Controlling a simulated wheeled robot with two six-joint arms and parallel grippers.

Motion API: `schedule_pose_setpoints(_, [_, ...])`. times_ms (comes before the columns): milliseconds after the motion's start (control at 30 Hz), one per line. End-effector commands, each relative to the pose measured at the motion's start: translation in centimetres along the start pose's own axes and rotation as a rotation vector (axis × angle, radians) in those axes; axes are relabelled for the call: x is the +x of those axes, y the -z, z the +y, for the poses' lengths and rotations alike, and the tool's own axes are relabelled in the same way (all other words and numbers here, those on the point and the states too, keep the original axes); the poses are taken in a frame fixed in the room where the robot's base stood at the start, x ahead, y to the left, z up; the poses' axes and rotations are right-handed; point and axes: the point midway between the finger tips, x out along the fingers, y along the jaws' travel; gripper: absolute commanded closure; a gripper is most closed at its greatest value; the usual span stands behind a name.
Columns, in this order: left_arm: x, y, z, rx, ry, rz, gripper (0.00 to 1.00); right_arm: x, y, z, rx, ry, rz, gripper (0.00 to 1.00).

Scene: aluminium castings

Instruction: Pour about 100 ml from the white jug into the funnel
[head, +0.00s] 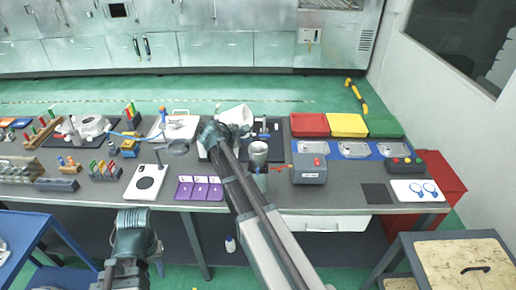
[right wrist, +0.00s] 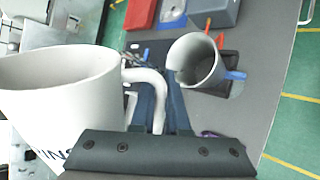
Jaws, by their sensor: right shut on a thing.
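The white jug (head: 238,114) is in the air over the back middle of the table. It fills the left of the right wrist view (right wrist: 62,92), with dark lettering low on its side. My right gripper (right wrist: 150,110) is shut on its handle. The jug's contents are hidden. A grey open-topped round vessel (head: 258,153) stands on the table just right of my right arm and apart from the jug; it also shows in the right wrist view (right wrist: 194,62). I cannot tell whether it is the funnel. My left gripper (head: 136,226) is low, in front of the table's edge; its fingers are unclear.
A grey box with a red knob (head: 310,170) stands right of the vessel. Red (head: 309,125) and yellow (head: 347,125) trays are at the back right. Purple cards (head: 200,188) and a white plate with a black disc (head: 147,182) lie at the front left.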

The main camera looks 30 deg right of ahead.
Motion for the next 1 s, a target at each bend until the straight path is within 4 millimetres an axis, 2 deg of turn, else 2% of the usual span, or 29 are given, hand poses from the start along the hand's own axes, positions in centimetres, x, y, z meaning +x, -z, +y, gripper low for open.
schedule_pose_setpoints(1000, [-0.78,-0.05,-0.07,-0.002,0.000,0.000,0.62,-0.32,0.66,0.61,0.088,-0.010,0.075,1.00])
